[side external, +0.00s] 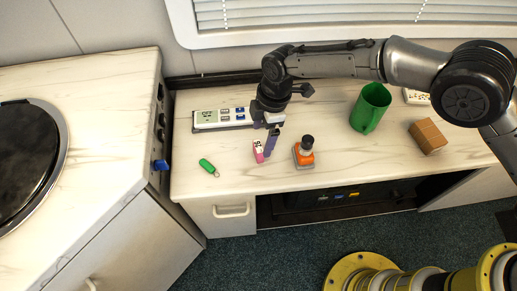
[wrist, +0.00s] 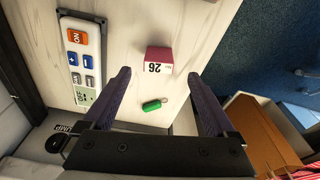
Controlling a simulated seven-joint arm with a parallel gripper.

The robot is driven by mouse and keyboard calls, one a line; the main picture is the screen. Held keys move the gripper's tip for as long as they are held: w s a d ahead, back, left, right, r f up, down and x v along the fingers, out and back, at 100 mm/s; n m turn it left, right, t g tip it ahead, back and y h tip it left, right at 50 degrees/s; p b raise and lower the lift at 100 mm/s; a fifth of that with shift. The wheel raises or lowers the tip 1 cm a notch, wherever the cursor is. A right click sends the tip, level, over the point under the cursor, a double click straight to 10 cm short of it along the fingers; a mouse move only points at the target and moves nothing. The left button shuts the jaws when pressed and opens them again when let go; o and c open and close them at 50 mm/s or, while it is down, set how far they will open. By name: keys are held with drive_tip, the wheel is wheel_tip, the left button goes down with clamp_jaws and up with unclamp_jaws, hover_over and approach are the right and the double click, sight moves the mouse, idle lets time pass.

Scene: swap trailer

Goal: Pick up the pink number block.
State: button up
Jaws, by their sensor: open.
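The pink number block (side external: 258,152) stands on the marble-look counter, left of an orange-and-black object. In the wrist view the pink block (wrist: 159,59) shows a white label with the number 26 and lies ahead of the fingers, towards the gap between them. My gripper (side external: 270,141) is above the counter, close beside the block on its right in the side view. In the wrist view my gripper (wrist: 160,85) has its two purple fingers wide apart with nothing between them. Whether a finger touches the block cannot be told.
An orange stamp-like object (side external: 303,154) stands close on the right. A green mug (side external: 371,107) and a brown box (side external: 428,136) are farther right. The counter's front edge (side external: 230,197) is near.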

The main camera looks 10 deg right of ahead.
sight(259, 146)
drive_tip(key=shift+a+f, duration=0.2)
drive_tip(key=shift+f, duration=0.9)
drive_tip(key=shift+a+f, duration=0.15)
drive_tip(key=shift+f, duration=1)
drive_tip(key=shift+a+f, duration=0.2)
drive_tip(key=shift+f, duration=0.9)
drive_tip(key=shift+c, duration=0.2)
drive_tip(key=c, duration=1.4)
